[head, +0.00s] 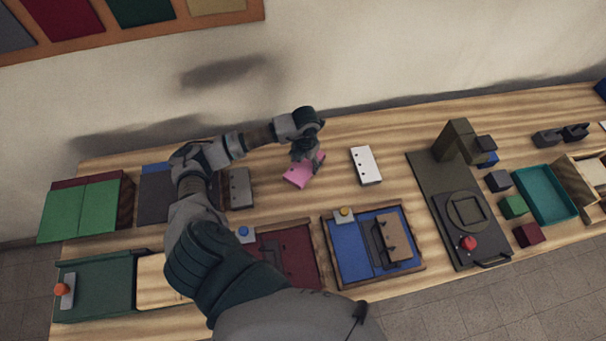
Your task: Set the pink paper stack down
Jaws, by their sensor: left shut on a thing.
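The pink paper stack (298,175) is in the middle of the head view, near the back half of the wooden table. It looks tilted. My left gripper (306,159) is over its upper right part and is shut on it. The fingers hide part of the stack. I cannot tell whether the stack touches the table. A white stack (365,165) with dark holes lies to the right, apart from it. A grey stack (241,188) with holes lies to the left. My right gripper does not show.
A blue tray (336,269) with a brown block and a dark red tray (315,262) stand at the front. A dark press (447,225) with a red knob stands right. Green covers (82,210) lie far left. Bare wood (335,195) surrounds the pink stack.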

